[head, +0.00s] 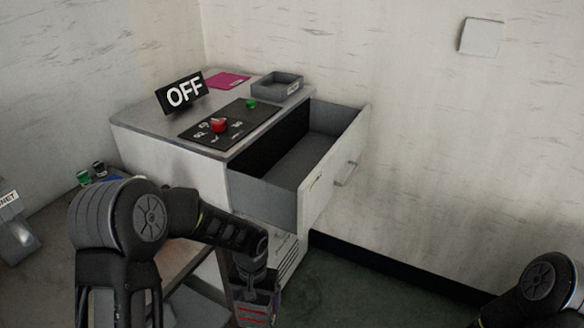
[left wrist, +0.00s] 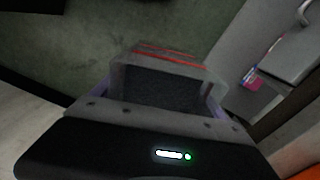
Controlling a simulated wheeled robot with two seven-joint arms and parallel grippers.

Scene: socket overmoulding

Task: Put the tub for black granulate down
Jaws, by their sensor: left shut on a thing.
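The tub for black granulate (left wrist: 165,72) is a clear tub with red lines near its rim and dark granulate inside. My left gripper (left wrist: 160,100) is shut on it in the left wrist view, with fingers along its sides. In the head view, the left gripper (head: 256,288) holds the tub (head: 258,314) low in front of the cabinet, near the bottom edge. The floor shows beyond the tub in the wrist view. Of my right arm only a link shows at the lower right; its gripper is out of the picture.
A white cabinet (head: 165,150) has its top drawer (head: 335,165) pulled open and empty. On its top are an OFF sign (head: 182,92), a panel with a red knob (head: 218,125), a grey tray (head: 277,86) and a pink sheet (head: 228,80). Green floor (head: 350,285) is clear to the right.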

